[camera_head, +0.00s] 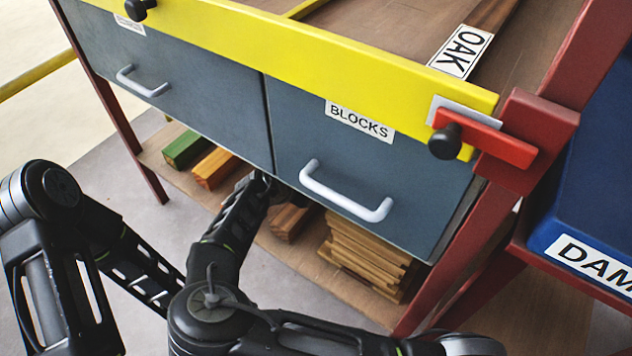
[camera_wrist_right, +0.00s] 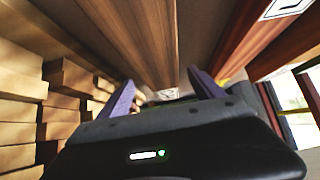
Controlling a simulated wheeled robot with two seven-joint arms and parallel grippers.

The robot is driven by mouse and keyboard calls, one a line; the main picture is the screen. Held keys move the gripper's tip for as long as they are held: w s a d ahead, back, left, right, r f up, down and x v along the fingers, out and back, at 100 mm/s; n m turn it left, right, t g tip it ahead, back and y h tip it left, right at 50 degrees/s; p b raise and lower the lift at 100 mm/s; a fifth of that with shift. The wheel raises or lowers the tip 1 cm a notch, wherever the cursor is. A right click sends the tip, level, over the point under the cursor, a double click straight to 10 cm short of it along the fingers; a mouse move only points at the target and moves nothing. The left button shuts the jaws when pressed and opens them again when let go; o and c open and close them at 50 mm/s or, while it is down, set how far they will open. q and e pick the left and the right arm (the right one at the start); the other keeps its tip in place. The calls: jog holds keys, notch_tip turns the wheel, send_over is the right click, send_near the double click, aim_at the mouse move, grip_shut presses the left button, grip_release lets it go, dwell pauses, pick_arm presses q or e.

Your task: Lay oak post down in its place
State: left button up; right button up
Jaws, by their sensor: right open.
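The OAK label (camera_head: 460,51) is on the brown upper surface, in front of a dark brown wooden strip (camera_head: 490,14). My right arm reaches under the drawers to the lower shelf; its gripper is hidden there in the head view. In the right wrist view my right gripper (camera_wrist_right: 165,90) is open, with purple fingers apart and nothing seen between them. A brown wooden post (camera_wrist_right: 140,40) runs just beyond the fingers, and a reddish post (camera_wrist_right: 262,40) lies to the right. I cannot tell which post is oak. My left gripper is out of view.
The drawers, one labelled BLOCKS (camera_head: 360,121), overhang the lower shelf (camera_head: 300,258). On it lie a green-ended post (camera_head: 184,149), an orange-ended post (camera_head: 216,168), a brown post (camera_head: 291,221) and stacked slats (camera_head: 365,258). A yellow rail (camera_head: 300,45) and red stop (camera_head: 484,138) edge the top.

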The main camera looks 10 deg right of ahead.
jog(key=p+v, duration=0.1)
jog(key=v, duration=0.4)
jog(key=shift+r, duration=0.15)
jog(key=shift+s+a, duration=0.1)
dwell(0.6)
